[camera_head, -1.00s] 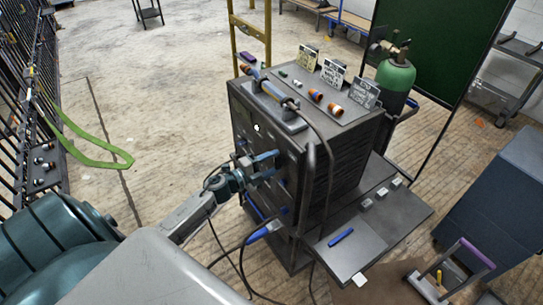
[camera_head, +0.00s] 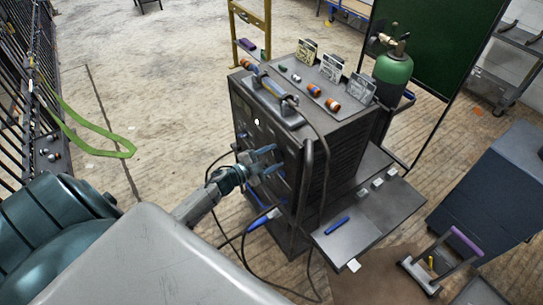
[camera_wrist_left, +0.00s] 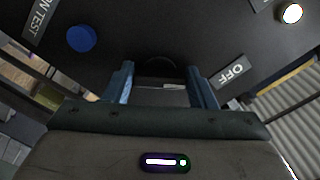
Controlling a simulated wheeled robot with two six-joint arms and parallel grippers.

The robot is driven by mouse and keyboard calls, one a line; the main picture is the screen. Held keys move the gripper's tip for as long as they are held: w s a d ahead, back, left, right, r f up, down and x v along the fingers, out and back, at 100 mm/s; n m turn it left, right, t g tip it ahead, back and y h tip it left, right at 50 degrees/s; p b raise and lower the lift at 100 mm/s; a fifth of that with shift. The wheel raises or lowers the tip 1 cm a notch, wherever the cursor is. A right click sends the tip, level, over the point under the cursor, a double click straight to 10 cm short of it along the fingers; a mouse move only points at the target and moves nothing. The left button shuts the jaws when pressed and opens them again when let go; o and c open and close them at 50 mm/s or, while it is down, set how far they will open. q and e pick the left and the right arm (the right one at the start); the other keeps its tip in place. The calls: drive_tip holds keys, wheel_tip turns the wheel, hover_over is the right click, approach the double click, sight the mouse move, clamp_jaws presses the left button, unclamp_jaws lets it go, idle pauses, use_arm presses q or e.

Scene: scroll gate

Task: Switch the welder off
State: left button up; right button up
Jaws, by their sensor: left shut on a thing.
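The welder (camera_head: 322,160) is a dark grey box on a cart. My left gripper (camera_head: 272,162) is at its front panel, its blue fingers pointing at the panel. In the left wrist view the fingers (camera_wrist_left: 163,88) are shut on a dark switch part on the panel, mostly hidden between them. An OFF label (camera_wrist_left: 231,73) lies just right of the fingers. A label ending in "N TEST" (camera_wrist_left: 41,20) is at the upper left, beside a round blue button (camera_wrist_left: 82,38). A lit white lamp (camera_wrist_left: 291,13) is at the upper right. My right gripper is not in view.
A side shelf (camera_head: 385,222) holds a blue marker (camera_head: 337,225). A green gas cylinder (camera_head: 393,72) stands behind the welder. Dark cables (camera_head: 240,245) hang below my left gripper. A blue-grey cabinet (camera_head: 490,190) is at right. The floor left of the welder is open.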

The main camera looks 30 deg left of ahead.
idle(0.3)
use_arm(q)
drive_tip(key=o, duration=1)
drive_tip(key=shift+b+v, duration=1.9)
drive_tip(key=shift+v, duration=3.45)
drive_tip(key=shift+f, duration=0.1)
